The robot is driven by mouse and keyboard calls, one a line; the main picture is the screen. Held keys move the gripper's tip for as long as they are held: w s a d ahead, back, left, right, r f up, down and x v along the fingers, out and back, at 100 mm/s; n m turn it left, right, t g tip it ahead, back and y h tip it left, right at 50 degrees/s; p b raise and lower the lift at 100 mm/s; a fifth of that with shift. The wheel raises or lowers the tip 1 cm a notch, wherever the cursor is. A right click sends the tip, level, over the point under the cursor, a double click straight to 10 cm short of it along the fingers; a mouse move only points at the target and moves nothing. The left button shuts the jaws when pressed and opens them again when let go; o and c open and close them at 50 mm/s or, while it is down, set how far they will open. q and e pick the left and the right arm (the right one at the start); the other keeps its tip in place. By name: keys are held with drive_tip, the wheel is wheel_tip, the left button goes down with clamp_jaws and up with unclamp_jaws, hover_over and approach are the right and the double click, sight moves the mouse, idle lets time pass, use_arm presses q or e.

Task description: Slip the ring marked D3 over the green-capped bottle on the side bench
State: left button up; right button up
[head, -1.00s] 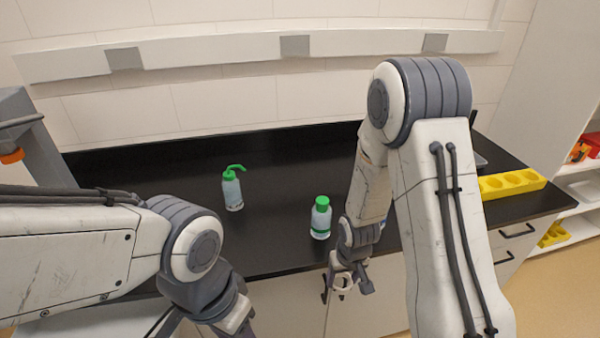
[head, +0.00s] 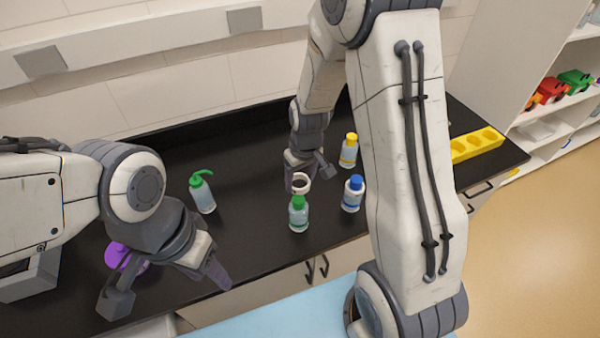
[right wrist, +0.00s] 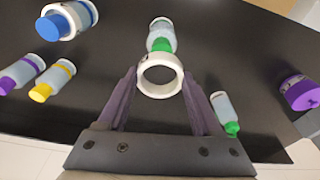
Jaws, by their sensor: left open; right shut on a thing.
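My right gripper (head: 302,178) is shut on a white ring (head: 300,184), which also shows between the fingers in the right wrist view (right wrist: 146,88). No marking on it is readable. The green-capped bottle (head: 298,215) stands upright on the black bench. In the head view the ring appears just above and behind its cap. In the right wrist view the green cap (right wrist: 163,45) shows beyond the ring's far rim, off the hole's centre; the ring is not around the bottle. My left gripper (head: 168,285) is open and empty over the front left.
A blue-capped bottle (head: 353,194) and a yellow-capped bottle (head: 349,151) stand right of the green-capped one. A green-nozzled wash bottle (head: 203,195) stands left. A purple-topped thing (head: 118,256) is partly hidden by my left arm. A yellow holder (head: 476,145) lies at right.

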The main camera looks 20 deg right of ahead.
sight(299, 199)
drive_tip(key=shift+w+a+f+b, duration=0.1)
drive_tip(key=shift+a+f+b, duration=0.1)
drive_tip(key=shift+f+b, duration=0.4)
drive_tip(key=shift+d+f+b, duration=0.1)
drive_tip(key=shift+f+b, duration=2)
drive_tip(key=shift+f, duration=0.7)
drive_tip(key=o, duration=1.4)
drive_tip(key=shift+r, duration=0.15)
drive_tip(key=shift+s+r+p, duration=0.2)
drive_tip(key=shift+r+p, duration=0.6)
drive_tip(key=shift+r, duration=0.15)
drive_tip(key=shift+s+r+p, duration=0.15)
drive_tip(key=shift+r+p, duration=0.65)
drive_tip(key=shift+r, duration=0.2)
drive_tip(key=shift+s+r+p, duration=0.2)
drive_tip(key=shift+r+p, duration=0.6)
drive_tip(key=shift+r, duration=0.15)
